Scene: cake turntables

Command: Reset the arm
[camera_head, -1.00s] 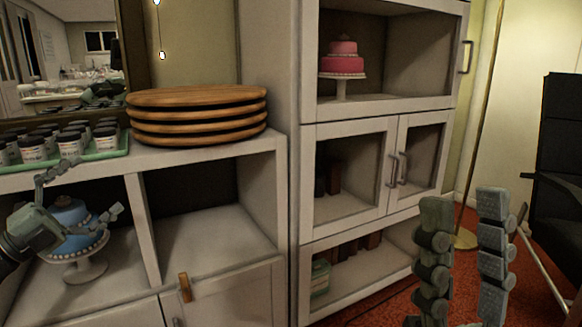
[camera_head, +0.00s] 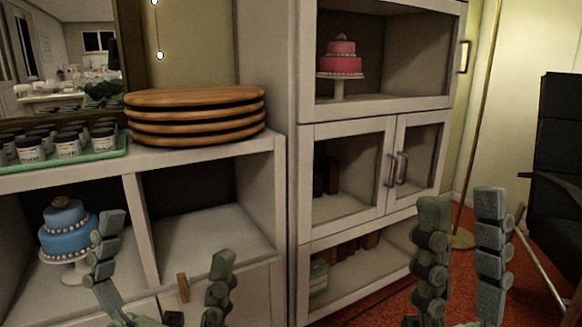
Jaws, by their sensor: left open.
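My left gripper (camera_head: 165,240) is in the lower left of the head view, its two fingers spread wide and pointing up with nothing between them. Its left finger overlaps the right edge of a blue tiered cake (camera_head: 66,230) in the picture. The cake sits on a white cake stand (camera_head: 66,272) in the left compartment of the low shelf. My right gripper (camera_head: 461,205) is at the lower right, in front of the red carpet. Its two fingers point up, apart, and it is empty.
Stacked wooden turntables (camera_head: 195,115) and a green tray (camera_head: 105,158) of jars top the low shelf (camera_head: 215,240). A white cabinet (camera_head: 345,225) holds a pink cake (camera_head: 341,58) on a stand. A black chair (camera_head: 560,150) stands right. The middle compartment is empty.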

